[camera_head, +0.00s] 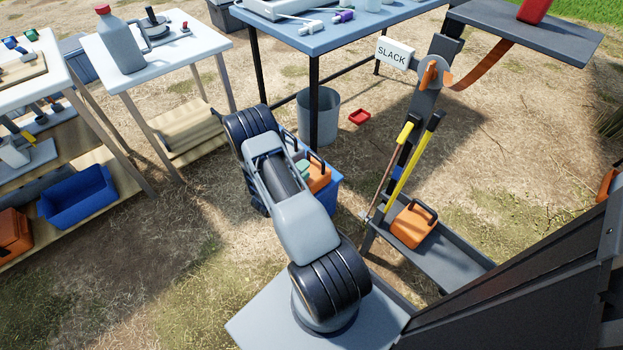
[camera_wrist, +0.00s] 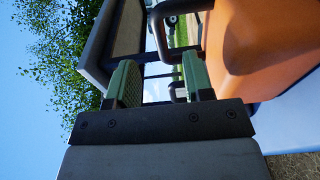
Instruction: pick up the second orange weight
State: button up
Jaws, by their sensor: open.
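An orange weight (camera_head: 319,178) with a dark handle sits in a blue crate (camera_head: 328,196) beside the blue table. My gripper (camera_head: 301,166) is low at this crate, mostly hidden behind my arm in the head view. In the wrist view my gripper (camera_wrist: 160,82) is open, with its green-padded fingers apart. The weight's orange body (camera_wrist: 265,45) fills the right of that view, and its dark handle (camera_wrist: 157,32) shows just beyond the fingers. I cannot tell whether the handle lies between them. Another orange weight (camera_head: 412,226) stands on the grey tray of the stand.
The stand's grey tray (camera_head: 450,262) also holds yellow-handled tools (camera_head: 405,175). A grey bucket (camera_head: 319,115) and the blue table (camera_head: 330,33) are behind the crate.

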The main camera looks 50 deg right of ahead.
aim_at(319, 168)
jog(key=d, duration=0.4)
jog(key=shift+w+b, duration=0.15)
jog(key=shift+b, duration=0.2)
jog(key=d+b, duration=0.2)
jog(key=d, duration=0.2)
jog(key=shift+d+f, duration=0.15)
jog(key=shift+d, duration=0.5)
jog(key=shift+w, duration=0.1)
jog(key=shift+c, duration=0.2)
grip_shut()
dwell(0.4)
